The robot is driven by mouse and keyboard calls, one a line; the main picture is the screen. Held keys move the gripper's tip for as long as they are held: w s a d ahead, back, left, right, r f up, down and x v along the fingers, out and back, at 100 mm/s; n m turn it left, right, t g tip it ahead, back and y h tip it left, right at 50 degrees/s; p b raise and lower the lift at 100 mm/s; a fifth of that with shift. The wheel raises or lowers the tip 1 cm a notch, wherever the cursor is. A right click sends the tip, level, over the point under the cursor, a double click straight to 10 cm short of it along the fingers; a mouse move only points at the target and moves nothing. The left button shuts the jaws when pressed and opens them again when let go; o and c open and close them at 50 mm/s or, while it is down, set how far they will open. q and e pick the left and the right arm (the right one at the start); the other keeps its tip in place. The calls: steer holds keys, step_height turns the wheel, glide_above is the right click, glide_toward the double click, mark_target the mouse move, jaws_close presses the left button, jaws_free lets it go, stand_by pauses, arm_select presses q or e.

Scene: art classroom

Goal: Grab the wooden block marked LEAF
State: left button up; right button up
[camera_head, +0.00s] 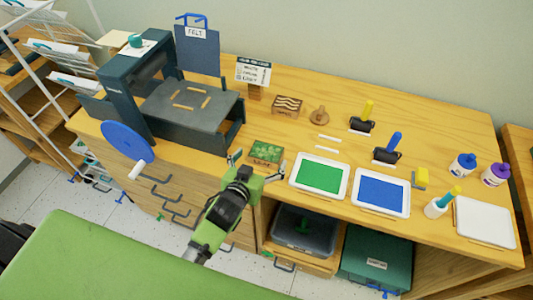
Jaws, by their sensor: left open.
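A small wooden block (265,152) with a green patterned top lies on the wooden worktop near its front edge; any marking is too small to read. My left gripper (259,164) is open at the front edge of this block. One finger is to the left of the block and one to the right, and I cannot tell whether they touch it. Another wooden block (287,105) with a brown wavy pattern stands further back. My right gripper is out of view.
A dark press (190,113) with a blue wheel stands left of the block. Green (319,177) and blue (381,193) ink trays lie to the right. Two rollers, a round stamp (319,114) and several jars stand beyond. A green surface (130,265) is in the foreground.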

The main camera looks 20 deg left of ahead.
mark_target(265, 154)
arm_select(q)
steer(key=shift+p+x, duration=0.5)
steer(key=shift+x, duration=2.15)
steer(key=shift+s+d+f, duration=0.1)
steer(key=shift+d, duration=0.05)
steer(key=c, duration=1.3)
